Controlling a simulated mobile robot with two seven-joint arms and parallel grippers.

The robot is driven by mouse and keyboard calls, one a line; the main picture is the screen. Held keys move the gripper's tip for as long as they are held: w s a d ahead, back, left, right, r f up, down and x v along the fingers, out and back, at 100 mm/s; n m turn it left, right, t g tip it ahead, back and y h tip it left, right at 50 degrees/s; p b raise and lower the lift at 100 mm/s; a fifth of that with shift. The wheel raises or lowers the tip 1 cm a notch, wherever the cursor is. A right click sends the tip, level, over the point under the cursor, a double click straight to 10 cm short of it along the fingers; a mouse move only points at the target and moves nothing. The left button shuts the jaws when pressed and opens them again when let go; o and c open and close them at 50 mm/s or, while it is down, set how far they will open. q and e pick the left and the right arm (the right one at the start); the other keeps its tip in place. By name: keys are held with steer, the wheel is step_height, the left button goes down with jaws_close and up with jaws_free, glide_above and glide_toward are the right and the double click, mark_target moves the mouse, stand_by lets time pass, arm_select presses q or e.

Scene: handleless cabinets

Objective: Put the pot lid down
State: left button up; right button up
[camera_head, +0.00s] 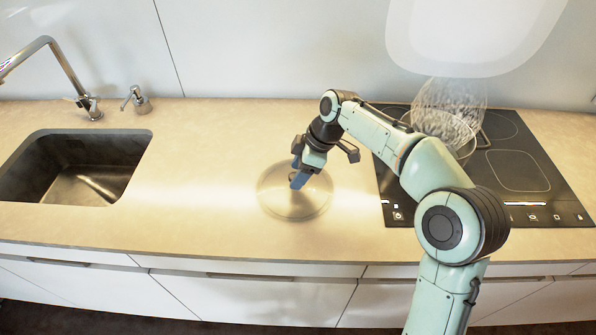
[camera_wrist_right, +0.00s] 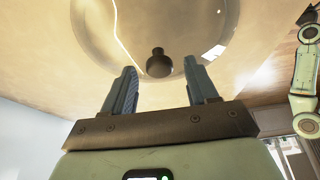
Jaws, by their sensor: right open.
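The pot lid (camera_head: 277,203) is a round, clear glass lid that appears to lie flat on the beige counter between the sink and the stove. Its dark knob (camera_wrist_right: 157,62) and glass (camera_wrist_right: 110,35) show in the right wrist view. My right gripper (camera_head: 299,178) is over the lid in the head view, where it hides the knob. In the right wrist view its two blue fingers (camera_wrist_right: 163,82) are apart, with the knob just beyond the tips and nothing held between them. My left gripper is not in view.
A sink (camera_head: 75,167) with a tap (camera_head: 68,68) is at the left. The counter (camera_head: 195,180) between sink and lid is bare. A pale hood (camera_head: 475,35) hangs above the cooktop.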

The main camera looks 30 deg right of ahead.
steer(key=p+v, duration=0.2)
steer(key=v, duration=0.9)
steer(key=shift+r, duration=0.2)
steer(key=shift+f, duration=0.1)
